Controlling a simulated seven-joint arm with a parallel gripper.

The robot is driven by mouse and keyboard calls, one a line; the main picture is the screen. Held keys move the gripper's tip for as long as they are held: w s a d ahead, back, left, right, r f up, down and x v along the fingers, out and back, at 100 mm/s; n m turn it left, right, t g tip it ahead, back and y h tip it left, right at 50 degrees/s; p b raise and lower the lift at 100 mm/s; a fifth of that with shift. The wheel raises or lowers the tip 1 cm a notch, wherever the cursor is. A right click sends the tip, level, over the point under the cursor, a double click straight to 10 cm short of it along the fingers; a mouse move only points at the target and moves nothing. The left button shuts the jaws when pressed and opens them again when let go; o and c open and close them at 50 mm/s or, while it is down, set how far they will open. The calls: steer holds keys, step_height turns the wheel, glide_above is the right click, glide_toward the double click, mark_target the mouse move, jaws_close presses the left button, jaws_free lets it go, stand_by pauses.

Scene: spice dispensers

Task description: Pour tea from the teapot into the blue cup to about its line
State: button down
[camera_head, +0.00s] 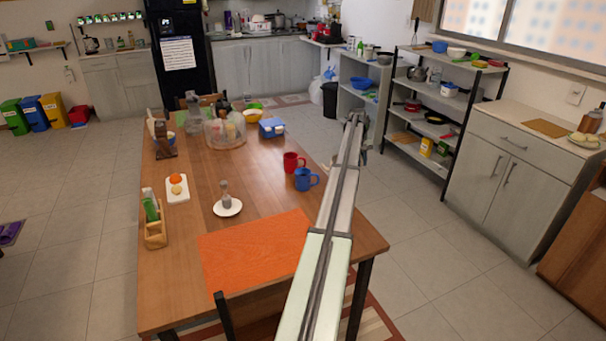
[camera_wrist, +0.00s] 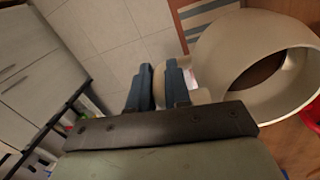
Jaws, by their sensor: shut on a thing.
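The blue cup (camera_head: 303,180) stands upright on the wooden table, near its right edge, beside a red cup (camera_head: 290,162). In the wrist view, my gripper (camera_wrist: 159,86) is shut on the cream handle of a round cream vessel, which I take for the teapot (camera_wrist: 222,50). In the head view my arm runs up along the table's right side, and I cannot make out the fingers or the teapot there. The blue cup's line is too small to see.
A shelf rack (camera_head: 432,112) stands beyond my arm.

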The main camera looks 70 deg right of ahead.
steer(key=shift+s+d+r+t+y, duration=0.25)
steer(key=shift+s+r+t+y, duration=0.1)
steer(key=shift+r+t, duration=0.1)
steer(key=shift+s+d+r+t+y, duration=0.2)
steer(key=shift+s+r+t+y, duration=0.1)
steer(key=shift+r+t, duration=0.15)
stand_by(0.4)
steer(key=shift+m, duration=0.3)
